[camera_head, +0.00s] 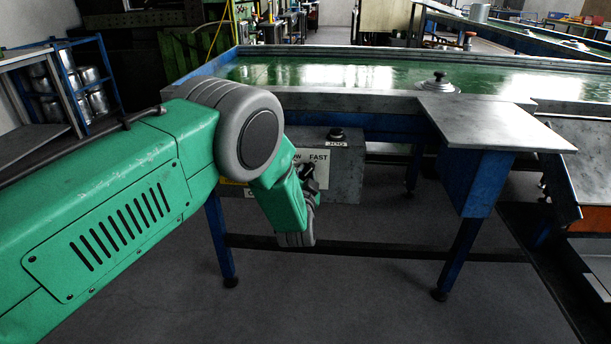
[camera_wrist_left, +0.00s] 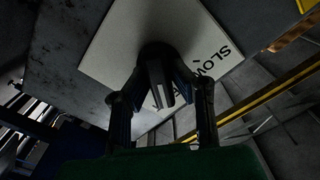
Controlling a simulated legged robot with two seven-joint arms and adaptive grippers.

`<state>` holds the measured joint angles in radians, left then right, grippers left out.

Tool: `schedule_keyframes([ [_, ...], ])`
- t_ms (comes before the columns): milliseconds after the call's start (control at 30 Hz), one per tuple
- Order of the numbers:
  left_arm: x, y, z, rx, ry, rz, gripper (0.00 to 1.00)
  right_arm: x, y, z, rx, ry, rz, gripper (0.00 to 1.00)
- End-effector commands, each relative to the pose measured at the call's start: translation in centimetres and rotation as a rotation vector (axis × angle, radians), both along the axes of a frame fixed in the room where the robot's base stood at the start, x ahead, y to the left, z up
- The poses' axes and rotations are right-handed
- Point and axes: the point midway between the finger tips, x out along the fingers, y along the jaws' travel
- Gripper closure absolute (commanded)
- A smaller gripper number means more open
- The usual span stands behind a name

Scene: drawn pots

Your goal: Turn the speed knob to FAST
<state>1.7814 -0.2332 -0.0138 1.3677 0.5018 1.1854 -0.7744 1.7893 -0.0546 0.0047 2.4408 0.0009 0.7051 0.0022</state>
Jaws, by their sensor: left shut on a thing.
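The speed knob (camera_wrist_left: 156,62) is dark and stands on a white label plate (camera_wrist_left: 115,50) with SLOW printed at its right in the left wrist view. Other lettering there is partly hidden by my fingers. My left gripper (camera_wrist_left: 161,84) has its two dark fingers closed on the knob's raised grip. My left gripper (camera_head: 308,178) covers part of the plate and knob there, so the pointer's direction is unclear. My right gripper is out of view.
The green conveyor (camera_head: 310,75) runs above the box, with a lid (camera_head: 438,86) on it. A black button (camera_head: 337,133) tops the box. A grey side table (camera_head: 490,125) on blue legs stands right. A rack of pots (camera_head: 90,85) is at left.

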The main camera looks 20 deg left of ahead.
Motion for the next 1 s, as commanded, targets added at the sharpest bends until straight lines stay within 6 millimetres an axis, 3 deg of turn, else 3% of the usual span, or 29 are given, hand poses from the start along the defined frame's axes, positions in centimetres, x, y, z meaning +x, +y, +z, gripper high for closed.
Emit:
schedule_keyframes([
  [400, -0.2, -0.33, -0.58, 0.145, 0.047, -0.005, 1.0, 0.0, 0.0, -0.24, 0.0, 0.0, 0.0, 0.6],
  [867, -0.22, -0.37, -0.68, 0.156, 0.052, -0.006, 1.0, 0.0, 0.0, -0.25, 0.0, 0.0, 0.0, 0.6],
  [900, -0.22, -0.37, -0.68, 0.156, 0.052, -0.006, 0.78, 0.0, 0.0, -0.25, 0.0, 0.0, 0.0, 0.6],
  [933, -0.23, -0.38, -0.68, 0.156, 0.052, -0.006, 0.68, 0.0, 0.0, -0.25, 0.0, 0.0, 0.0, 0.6],
  [1000, -0.2, -0.34, -0.61, 0.157, 0.05, -0.005, 0.62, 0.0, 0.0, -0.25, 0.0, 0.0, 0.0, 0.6],
])
